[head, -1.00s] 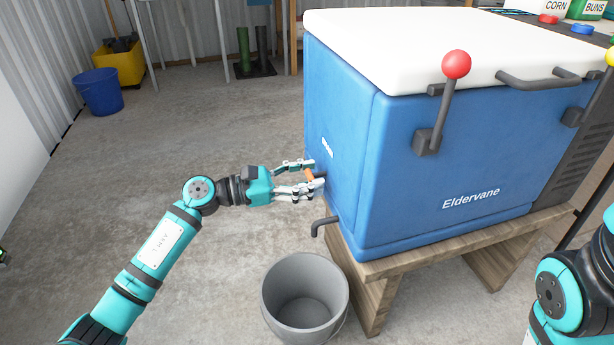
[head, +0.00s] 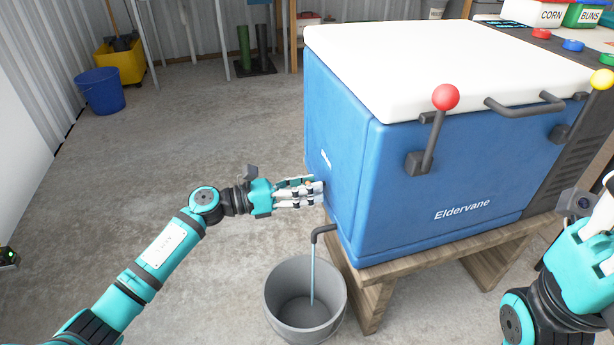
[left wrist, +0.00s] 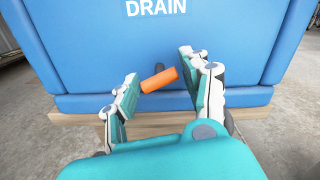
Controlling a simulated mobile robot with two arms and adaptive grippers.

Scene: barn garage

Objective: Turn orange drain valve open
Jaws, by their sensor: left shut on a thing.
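The blue cooler (head: 345,190) has an orange drain valve handle (left wrist: 159,79), seen in the left wrist view below the DRAIN label (left wrist: 156,8). The handle lies at a slant, its right end slightly higher. My left gripper (head: 318,187) is shut on it, with its fingers on either side; in the head view they hide most of the handle. Below, a dark drain spout (head: 322,231) lets a thin stream of water (head: 312,270) fall into a grey bucket (head: 277,302). My right gripper (head: 608,185) is cut off at the right edge, its jaws unclear.
The cooler stands on a wooden bench (head: 440,260). A lever with a red knob (head: 445,97) and a dark handle (head: 525,104) are on its front. A blue bucket (head: 101,92) and yellow bin (head: 120,65) stand far left. The concrete floor between is clear.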

